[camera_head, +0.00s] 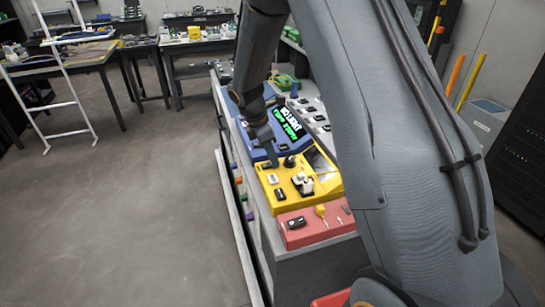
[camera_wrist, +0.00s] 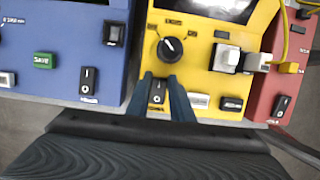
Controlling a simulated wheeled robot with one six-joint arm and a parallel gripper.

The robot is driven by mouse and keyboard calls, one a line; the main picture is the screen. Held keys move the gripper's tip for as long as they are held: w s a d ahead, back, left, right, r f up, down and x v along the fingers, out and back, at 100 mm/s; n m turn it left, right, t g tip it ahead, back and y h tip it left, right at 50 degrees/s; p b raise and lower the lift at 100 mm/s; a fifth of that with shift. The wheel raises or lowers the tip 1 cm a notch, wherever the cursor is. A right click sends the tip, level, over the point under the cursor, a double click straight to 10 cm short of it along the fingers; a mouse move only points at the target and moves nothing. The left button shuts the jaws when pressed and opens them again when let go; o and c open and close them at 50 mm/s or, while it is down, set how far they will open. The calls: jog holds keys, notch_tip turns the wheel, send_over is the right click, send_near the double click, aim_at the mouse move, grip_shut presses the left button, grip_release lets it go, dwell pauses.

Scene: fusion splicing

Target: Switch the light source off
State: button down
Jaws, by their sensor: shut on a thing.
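A yellow unit (camera_wrist: 208,58) with a black knob (camera_wrist: 170,48) fills the middle of the wrist view. It also shows in the head view (camera_head: 318,185). A black rocker switch (camera_wrist: 158,92) marked I and O sits on its front edge. My gripper (camera_wrist: 162,88) has its two dark fingers on either side of this switch, shut on it. In the head view my gripper (camera_head: 271,157) reaches down to the yellow unit's left edge. I cannot read which unit is labelled light source, or which way the rocker is tilted.
A blue unit (camera_wrist: 62,50) with a green Save button and its own rocker switch stands left. A red unit (camera_wrist: 290,80) with another rocker switch stands right, and a yellow cable runs nearby. The floor (camera_head: 140,200) left of the bench is clear.

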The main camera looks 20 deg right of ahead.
aim_at(266, 165)
jog(key=c, duration=1.6)
grip_release()
jog(key=shift+o, duration=0.2)
jog(key=b+v, duration=0.1)
jog(key=v, duration=0.6)
jog(key=shift+r+b, duration=0.35)
jog(key=shift+r, duration=0.05)
jog(key=shift+a, duration=0.15)
jog(key=s+m+y, duration=0.1)
jog(key=s+m, duration=0.5)
jog(key=s, duration=0.2)
jog(key=s+m+y, duration=0.1)
jog(key=s+m, duration=0.5)
jog(key=s, duration=0.2)
jog(key=s+f+m+t+y, duration=0.1)
jog(key=s+m, duration=0.5)
jog(key=s, duration=0.3)
jog(key=shift+a, duration=0.3)
